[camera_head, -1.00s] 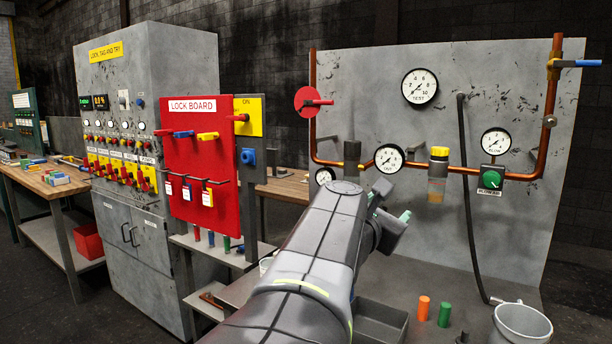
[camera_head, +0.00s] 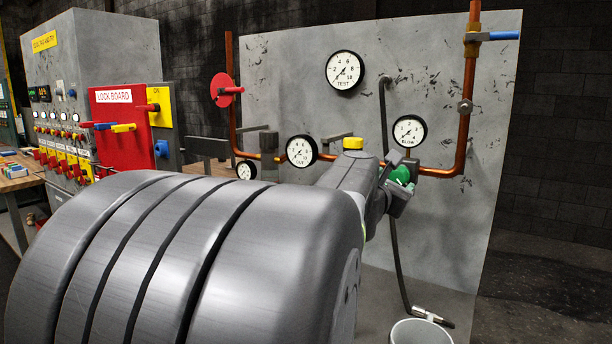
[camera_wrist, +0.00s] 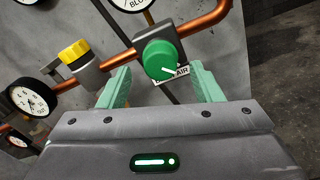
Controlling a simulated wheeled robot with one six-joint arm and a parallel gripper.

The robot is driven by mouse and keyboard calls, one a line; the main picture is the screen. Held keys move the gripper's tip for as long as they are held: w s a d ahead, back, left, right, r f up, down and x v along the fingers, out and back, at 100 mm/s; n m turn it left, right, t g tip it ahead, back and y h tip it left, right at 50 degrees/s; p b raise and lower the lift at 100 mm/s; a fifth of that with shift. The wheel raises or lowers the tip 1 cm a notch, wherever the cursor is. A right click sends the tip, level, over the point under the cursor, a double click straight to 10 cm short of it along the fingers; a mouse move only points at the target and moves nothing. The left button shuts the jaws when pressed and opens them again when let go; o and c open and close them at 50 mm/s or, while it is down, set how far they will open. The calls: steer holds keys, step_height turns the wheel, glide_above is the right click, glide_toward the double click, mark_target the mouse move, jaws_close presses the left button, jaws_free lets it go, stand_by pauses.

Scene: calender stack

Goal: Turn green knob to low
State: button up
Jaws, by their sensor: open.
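The green knob (camera_wrist: 160,60) sits on a grey block on the copper pipe, with a white pointer line and a partly hidden white label below it. In the head view the green knob (camera_head: 401,176) is partly covered by my gripper (camera_head: 398,182). In the wrist view my gripper (camera_wrist: 158,84) is open, with one pale green finger on each side of the knob. I cannot tell whether the fingers touch it. The BLOW gauge (camera_head: 409,131) is mounted above the knob, its needle visible.
A yellow-capped fitting (camera_wrist: 75,52) and the OUT gauge (camera_head: 301,151) are on the pipe to the left. A black hose (camera_head: 384,120) hangs behind my gripper. A blue-handled valve (camera_head: 492,36) is at upper right. A bucket (camera_head: 420,331) stands below.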

mark_target(397, 178)
steer(key=shift+x, duration=2.3)
steer(key=c, duration=1)
